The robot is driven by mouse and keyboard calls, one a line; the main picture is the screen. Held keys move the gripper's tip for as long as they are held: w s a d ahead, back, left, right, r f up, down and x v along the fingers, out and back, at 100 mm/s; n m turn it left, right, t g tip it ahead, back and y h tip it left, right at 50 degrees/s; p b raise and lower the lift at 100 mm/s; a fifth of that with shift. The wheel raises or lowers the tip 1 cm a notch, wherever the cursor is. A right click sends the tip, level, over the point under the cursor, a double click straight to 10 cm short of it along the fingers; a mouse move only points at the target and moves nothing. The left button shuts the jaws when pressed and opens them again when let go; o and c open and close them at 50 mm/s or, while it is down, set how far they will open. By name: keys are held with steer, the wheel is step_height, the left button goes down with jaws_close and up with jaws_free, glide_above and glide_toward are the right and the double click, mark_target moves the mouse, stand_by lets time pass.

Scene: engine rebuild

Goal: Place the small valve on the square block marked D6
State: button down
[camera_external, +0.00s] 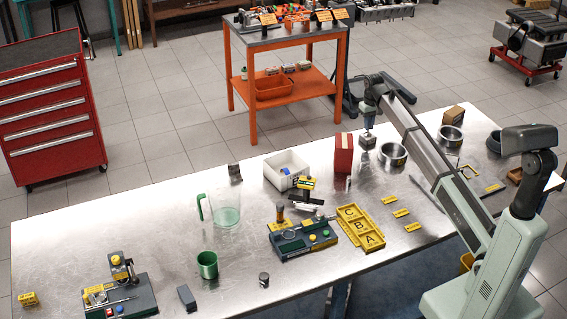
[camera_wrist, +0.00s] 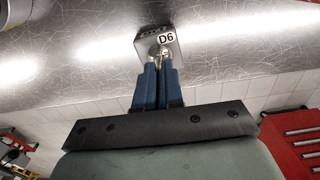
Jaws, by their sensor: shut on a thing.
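The square block marked D6 (camera_wrist: 176,50) is a small grey metal block with a white label, at the top middle of the wrist view. In the external view the block (camera_external: 367,142) stands on the steel table near its back edge. My gripper (camera_wrist: 159,66) points at the block with its blue fingers close together; in the external view my gripper (camera_external: 368,123) is directly above the block. A small shiny metal piece, the small valve (camera_wrist: 161,54), shows at the fingertips and is held there. The fingers hide most of it. I cannot tell whether it touches the block.
A red box (camera_external: 343,153) stands just left of the block, and a round metal bowl (camera_external: 392,155) just right. A white bin (camera_external: 286,170) and a yellow tray marked A, B, C (camera_external: 361,227) are further left and in front. Clear table lies in front of the block.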

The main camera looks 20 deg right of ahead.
steer(key=shift+f, duration=0.15)
steer(key=c, duration=1.3)
jaws_free()
steer(key=shift+o, duration=0.2)
step_height(320, 180, up, 12)
steer(key=shift+r, duration=0.2)
